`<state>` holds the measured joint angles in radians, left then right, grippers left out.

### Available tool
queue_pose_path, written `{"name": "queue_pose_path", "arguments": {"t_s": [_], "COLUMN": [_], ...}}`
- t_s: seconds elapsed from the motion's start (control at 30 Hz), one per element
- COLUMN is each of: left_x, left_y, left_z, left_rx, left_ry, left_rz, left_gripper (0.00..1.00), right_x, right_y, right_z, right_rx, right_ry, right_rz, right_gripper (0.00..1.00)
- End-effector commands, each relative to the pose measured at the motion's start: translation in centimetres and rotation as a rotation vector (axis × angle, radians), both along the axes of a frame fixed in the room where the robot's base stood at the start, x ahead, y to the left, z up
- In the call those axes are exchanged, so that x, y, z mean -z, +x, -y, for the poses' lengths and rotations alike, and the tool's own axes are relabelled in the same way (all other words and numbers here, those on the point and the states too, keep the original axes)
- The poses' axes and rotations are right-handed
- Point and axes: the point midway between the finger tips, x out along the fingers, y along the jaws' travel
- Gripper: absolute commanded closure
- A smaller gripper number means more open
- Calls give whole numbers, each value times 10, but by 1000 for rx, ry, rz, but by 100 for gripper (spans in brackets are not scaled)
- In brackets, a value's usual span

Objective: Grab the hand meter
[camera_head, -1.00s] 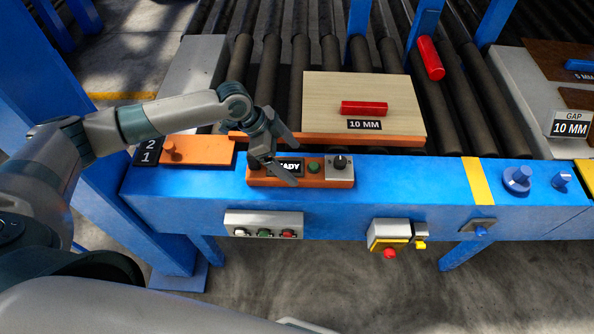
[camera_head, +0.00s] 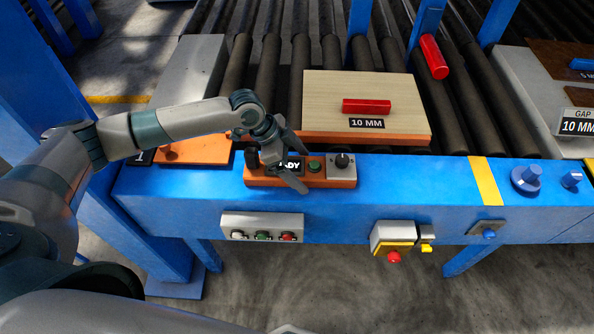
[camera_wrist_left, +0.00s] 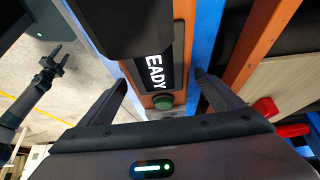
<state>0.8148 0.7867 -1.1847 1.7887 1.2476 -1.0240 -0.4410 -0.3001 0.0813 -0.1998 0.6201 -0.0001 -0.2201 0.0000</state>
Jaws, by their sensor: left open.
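The hand meter seems to be the orange unit (camera_head: 263,182) on the blue rail, with a black display reading part of "READY", a green button and a grey block with a black knob at its right. In the left wrist view its display (camera_wrist_left: 157,70) and green button (camera_wrist_left: 163,101) show between the fingers. A large black body covers its upper end there.
A wooden board (camera_head: 325,100) labelled 10 MM carries a red block (camera_head: 366,106) behind the rail. An orange plate (camera_head: 205,150) lies left. A button box (camera_head: 262,227), a red stop button (camera_head: 393,256) and blue knobs (camera_head: 526,178) line the rail's front and right.

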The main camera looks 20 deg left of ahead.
Motion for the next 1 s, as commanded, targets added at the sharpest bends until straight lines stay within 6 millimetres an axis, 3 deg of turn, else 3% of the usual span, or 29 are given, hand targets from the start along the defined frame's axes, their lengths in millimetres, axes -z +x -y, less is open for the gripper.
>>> {"name": "queue_pose_path", "arguments": {"t_s": [0.27, 0.37, 0.5, 0.57, 1.0], "left_x": [0, 0, 0, -1, -12], "left_y": [0, 0, 0, 0, 2], "left_z": [0, 0, 0, 0, 0], "left_rx": [0, 0, 0, 0, 0], "left_ry": [0, 0, 0, -1, -2], "left_rz": [0, 0, 0, 2, 4], "left_gripper": [12, 32, 65, 74, 74], "right_x": [0, 0, 0, 0, 7], "right_y": [0, 0, 0, 0, 0], "right_z": [0, 0, 0, -1, -3], "right_rx": [0, 0, 0, 0, 1], "right_ry": [0, 0, 0, 1, 3], "right_rz": [0, 0, 0, 0, 0], "right_gripper": [54, 54, 54, 54, 54]}}
